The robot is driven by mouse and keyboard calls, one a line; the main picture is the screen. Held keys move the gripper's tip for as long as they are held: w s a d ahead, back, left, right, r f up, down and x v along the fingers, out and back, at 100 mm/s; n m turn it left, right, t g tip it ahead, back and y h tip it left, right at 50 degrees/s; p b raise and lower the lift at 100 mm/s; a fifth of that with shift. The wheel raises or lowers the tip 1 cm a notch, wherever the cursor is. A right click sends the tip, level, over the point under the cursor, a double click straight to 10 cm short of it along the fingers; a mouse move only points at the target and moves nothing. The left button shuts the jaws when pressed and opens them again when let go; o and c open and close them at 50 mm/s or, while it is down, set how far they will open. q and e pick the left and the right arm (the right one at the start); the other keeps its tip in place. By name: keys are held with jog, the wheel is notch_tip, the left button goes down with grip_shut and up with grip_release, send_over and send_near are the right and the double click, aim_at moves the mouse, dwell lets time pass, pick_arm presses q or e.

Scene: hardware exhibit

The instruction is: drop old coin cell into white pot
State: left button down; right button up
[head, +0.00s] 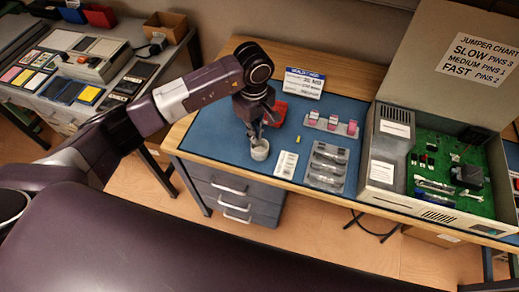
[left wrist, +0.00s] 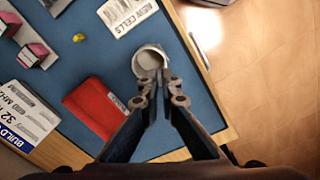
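The white pot (head: 260,151) is a small round cup near the front left of the blue mat. It also shows in the left wrist view (left wrist: 147,54), just beyond my fingertips. My left gripper (head: 262,122) points down right over the pot, and in the left wrist view (left wrist: 160,78) its fingertips are drawn close together at the pot's near rim. I cannot make out the old coin cell; whether it is between the fingertips or inside the pot is hidden. My right gripper is not in view.
A cell card (head: 287,165), clear packs (head: 326,166), a yellow piece (head: 298,139) and pink-and-white blocks (head: 331,123) lie rightward. An open computer case (head: 389,150) stands at the right.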

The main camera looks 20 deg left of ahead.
pick_arm(q)
notch_tip(320, 180, down, 4)
jog(key=shift+f+b, duration=0.15)
jog(key=shift+b, duration=0.65)
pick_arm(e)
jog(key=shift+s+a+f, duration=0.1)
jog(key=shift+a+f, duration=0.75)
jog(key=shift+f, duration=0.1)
pick_arm(q)
jog(key=c, duration=2.6)
grip_release()
jog(key=shift+c, duration=0.2)
jog(key=o, duration=0.5)
jog(key=shift+o, duration=0.3)
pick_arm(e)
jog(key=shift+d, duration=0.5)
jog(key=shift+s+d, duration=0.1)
pick_arm(q)
notch_tip(320, 180, up, 12)
jog(key=shift+r, duration=0.1)
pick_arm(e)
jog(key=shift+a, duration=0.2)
